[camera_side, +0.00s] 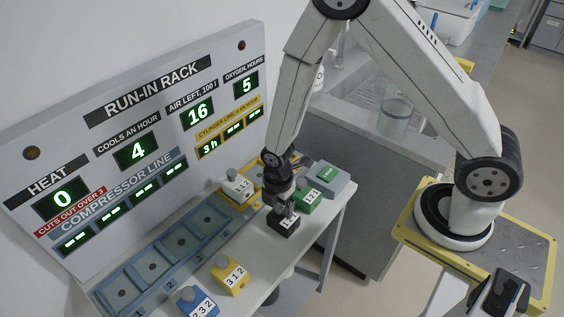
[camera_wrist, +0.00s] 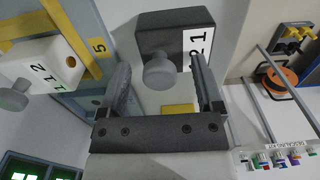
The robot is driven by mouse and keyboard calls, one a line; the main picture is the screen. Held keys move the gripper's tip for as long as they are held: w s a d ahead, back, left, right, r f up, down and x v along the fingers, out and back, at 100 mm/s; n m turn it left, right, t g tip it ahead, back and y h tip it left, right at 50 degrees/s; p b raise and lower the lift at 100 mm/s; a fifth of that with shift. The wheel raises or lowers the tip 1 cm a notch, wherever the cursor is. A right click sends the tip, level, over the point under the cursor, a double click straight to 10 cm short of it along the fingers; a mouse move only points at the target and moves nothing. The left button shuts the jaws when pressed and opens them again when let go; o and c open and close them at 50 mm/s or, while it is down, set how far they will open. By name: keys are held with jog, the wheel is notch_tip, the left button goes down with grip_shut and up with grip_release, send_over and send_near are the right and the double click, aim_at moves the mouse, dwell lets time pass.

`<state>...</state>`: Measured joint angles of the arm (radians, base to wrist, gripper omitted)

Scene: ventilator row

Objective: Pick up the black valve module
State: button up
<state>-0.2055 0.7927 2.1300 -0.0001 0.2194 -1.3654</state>
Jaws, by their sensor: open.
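The black valve module (camera_side: 284,224) stands on the bench top, right of the slot row in the side view. In the wrist view the black module (camera_wrist: 172,32) shows its dark body, a grey round knob (camera_wrist: 159,72) and a white label, partly hidden, reading "21" at its visible end. My gripper (camera_side: 284,207) is directly above the module, pointing down. In the wrist view my gripper (camera_wrist: 160,80) is open, one finger on each side of the knob, with gaps visible. Whether the fingers touch the module cannot be told.
A green module (camera_side: 306,201) stands close right of my gripper. A white module (camera_side: 238,187) sits in the yellow-framed slot (camera_side: 257,199) behind. Yellow (camera_side: 229,274) and blue (camera_side: 194,301) modules stand at the front. The compressor line slots (camera_side: 160,265) look empty. The display panel (camera_side: 140,130) rises behind.

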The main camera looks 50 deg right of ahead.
jog(key=shift+f, duration=0.15)
dwell(0.4)
grip_shut()
